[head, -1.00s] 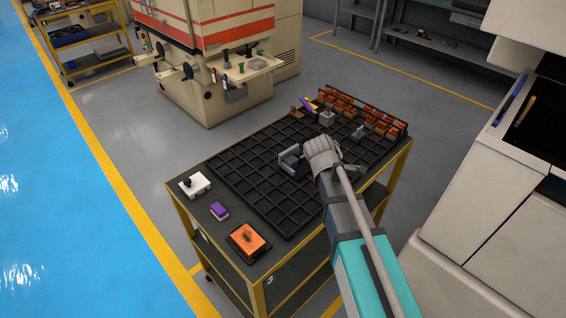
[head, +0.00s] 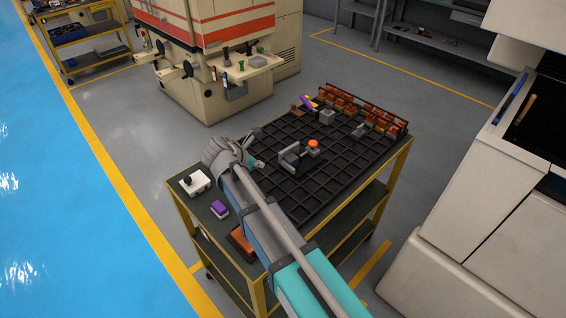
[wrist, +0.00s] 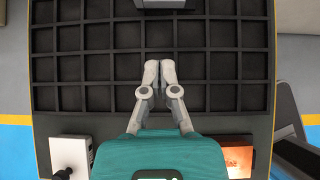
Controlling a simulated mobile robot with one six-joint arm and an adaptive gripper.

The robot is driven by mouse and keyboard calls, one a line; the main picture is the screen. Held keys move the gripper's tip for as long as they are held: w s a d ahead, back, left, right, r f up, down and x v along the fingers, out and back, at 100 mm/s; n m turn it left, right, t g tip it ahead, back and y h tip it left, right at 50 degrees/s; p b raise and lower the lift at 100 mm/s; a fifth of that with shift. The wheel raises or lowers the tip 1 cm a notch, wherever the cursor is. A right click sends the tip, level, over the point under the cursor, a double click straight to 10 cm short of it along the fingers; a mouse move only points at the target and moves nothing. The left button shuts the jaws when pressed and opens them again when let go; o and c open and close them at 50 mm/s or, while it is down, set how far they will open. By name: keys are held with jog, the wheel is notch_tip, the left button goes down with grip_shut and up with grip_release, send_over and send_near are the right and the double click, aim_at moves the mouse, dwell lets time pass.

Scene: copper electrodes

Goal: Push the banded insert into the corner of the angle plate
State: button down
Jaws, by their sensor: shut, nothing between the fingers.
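The grey angle plate (head: 290,158) stands on the black gridded tray. A small grey piece with an orange top (head: 313,146), which looks like the banded insert, stands close at its right; I cannot tell whether they touch. My gripper (head: 256,160) is shut and empty over the left part of the tray, clear of both. In the wrist view its closed fingers (wrist: 160,68) point up the picture. A grey part at the top edge there, likely the angle plate (wrist: 160,4), is mostly cut off. The insert is not clearly seen there.
The tray (head: 315,190) covers most of the yellow-framed cart. A white box (head: 195,184), a purple block (head: 219,209) and a partly hidden orange pad (head: 240,243) lie along its left side. Copper electrodes (head: 365,110) line the back right, near a grey block (head: 327,117).

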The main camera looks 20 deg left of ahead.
aim_at(288, 160)
jog(key=shift+f, duration=0.1)
dwell(0.4)
jog(key=b+x, duration=0.7)
jog(key=x, duration=0.2)
jog(key=shift+w+f, duration=0.2)
jog(key=shift+f, duration=0.05)
jog(key=w, duration=0.1)
jog(key=w+d, duration=0.1)
jog(key=shift+w, duration=0.35)
jog(key=shift+w+d, duration=0.25)
jog(key=shift+w, duration=0.4)
jog(key=shift+w, duration=0.1)
jog(key=shift+w+d, duration=0.35)
jog(key=shift+w, duration=0.4)
jog(key=shift+s, duration=0.1)
